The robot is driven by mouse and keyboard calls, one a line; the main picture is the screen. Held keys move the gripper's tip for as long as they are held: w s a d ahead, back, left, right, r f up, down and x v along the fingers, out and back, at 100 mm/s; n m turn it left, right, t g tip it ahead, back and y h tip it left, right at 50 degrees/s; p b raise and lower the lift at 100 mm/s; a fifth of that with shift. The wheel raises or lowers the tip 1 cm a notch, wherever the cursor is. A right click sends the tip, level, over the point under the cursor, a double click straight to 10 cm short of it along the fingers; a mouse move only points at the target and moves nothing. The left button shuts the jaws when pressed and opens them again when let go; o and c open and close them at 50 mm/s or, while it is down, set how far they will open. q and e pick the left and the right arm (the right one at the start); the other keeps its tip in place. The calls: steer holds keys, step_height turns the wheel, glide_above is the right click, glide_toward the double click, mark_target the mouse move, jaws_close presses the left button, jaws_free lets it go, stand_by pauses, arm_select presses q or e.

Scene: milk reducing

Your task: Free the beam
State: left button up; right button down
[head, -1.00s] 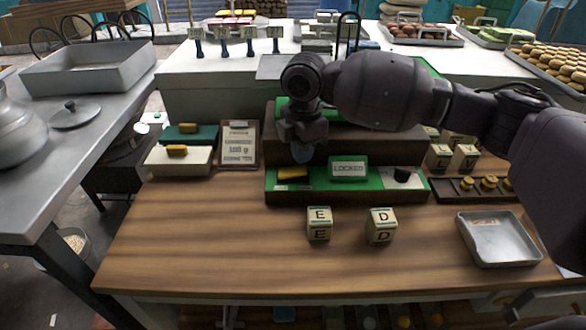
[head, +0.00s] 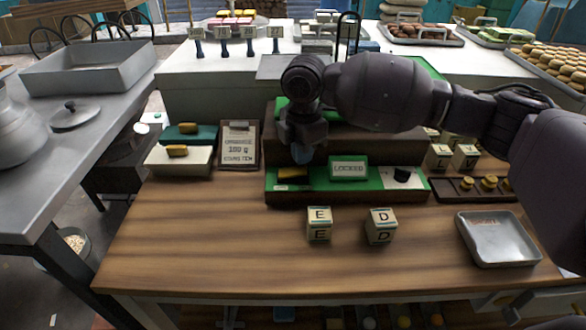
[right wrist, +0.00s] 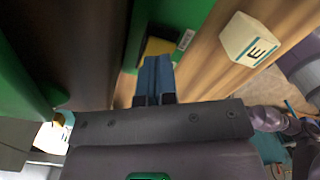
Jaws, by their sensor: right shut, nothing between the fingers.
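A green panel in a dark brown frame (head: 412,196) lies along the back of the wooden table. My right gripper (head: 302,157) is shut and empty, pointing down just above and behind the yellow piece. In the right wrist view its blue fingertips (right wrist: 156,67) lie together just short of the yellow piece (right wrist: 158,47); contact cannot be judged. My gripper and arm hide part of the stepped block behind. A beam cannot be told for certain. My left gripper is out of view.
Two letter blocks, E (head: 319,225) and D (head: 381,226), stand in front of the panel. A metal tray (head: 497,241) lies at the right. A clipboard (head: 239,146) stands left of the panel. The front left of the table is clear.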

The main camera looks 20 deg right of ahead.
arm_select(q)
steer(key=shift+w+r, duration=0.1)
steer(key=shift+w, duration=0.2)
arm_select(e)
steer(key=shift+f, duration=0.15)
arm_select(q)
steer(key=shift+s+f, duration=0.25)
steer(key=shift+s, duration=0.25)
arm_select(e)
steer(key=shift+f, duration=0.5)
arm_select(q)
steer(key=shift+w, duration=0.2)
arm_select(e)
steer(key=shift+f, duration=0.15)
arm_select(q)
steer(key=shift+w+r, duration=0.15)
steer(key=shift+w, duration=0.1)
arm_select(e)
steer(key=shift+f, duration=0.15)
